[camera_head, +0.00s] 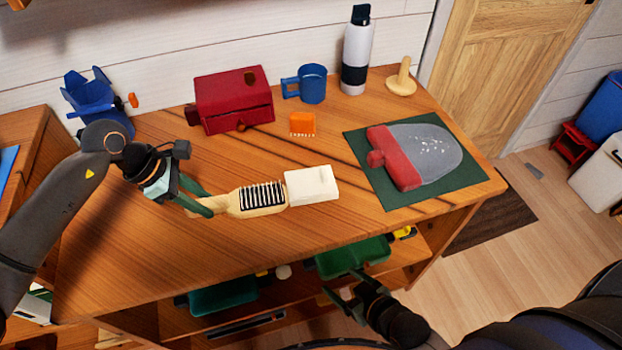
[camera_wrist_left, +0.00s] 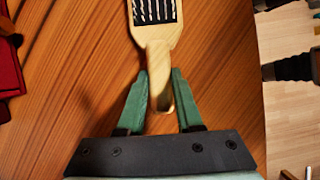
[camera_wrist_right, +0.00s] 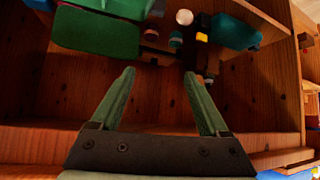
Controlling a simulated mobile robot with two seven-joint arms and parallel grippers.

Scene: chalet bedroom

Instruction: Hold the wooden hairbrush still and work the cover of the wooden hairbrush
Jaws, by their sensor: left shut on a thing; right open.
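The wooden hairbrush (camera_head: 236,203) lies on the wooden desk with its dark bristle rows facing up. Its handle points left, and the brush also shows in the left wrist view (camera_wrist_left: 158,36). My left gripper (camera_head: 204,204) is shut on the handle, one finger on each side. The white cover (camera_head: 312,184) is at the right end of the brush head, with the bristles left of it bare; whether it still overlaps the head's tip I cannot tell. My right gripper (camera_head: 343,283) is open and empty, low in front of the desk, facing the shelf below the top.
A dark red box (camera_head: 232,98), orange comb (camera_head: 302,124), blue mug (camera_head: 312,84), bottle (camera_head: 355,55) and wooden stand (camera_head: 402,80) stand behind. A green mat (camera_head: 440,187) holds a red-and-grey item at right. Green bins (camera_head: 352,257) fill the shelf below. The desk front is clear.

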